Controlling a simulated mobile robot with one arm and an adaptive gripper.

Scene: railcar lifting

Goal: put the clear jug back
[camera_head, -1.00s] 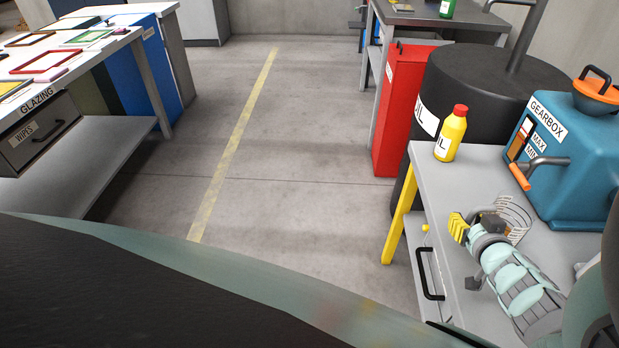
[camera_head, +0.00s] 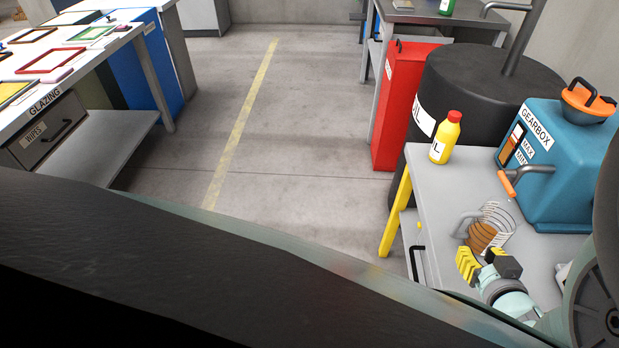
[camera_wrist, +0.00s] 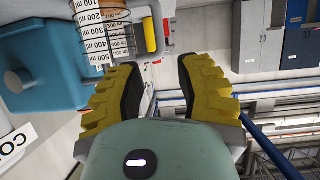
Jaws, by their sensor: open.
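The clear jug (camera_head: 494,225) stands upright on the grey workbench top, with brown liquid in its lower part and dark measuring lines on its wall. Its handle is on the left side. My gripper (camera_head: 482,262) is open and empty, just in front of the jug with its yellow pads apart from each other. In the wrist view, my gripper (camera_wrist: 158,85) shows its two yellow fingers spread, with nothing between them. The jug (camera_wrist: 107,35) shows there beyond the left finger, with its millilitre marks.
A blue gearbox (camera_head: 560,170) with an orange-handled tap stands behind the jug on the bench (camera_head: 440,180). A yellow bottle (camera_head: 445,138) stands at the bench's back left. A black drum (camera_head: 480,85) and red cabinet (camera_head: 405,105) stand behind. The floor to the left is clear.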

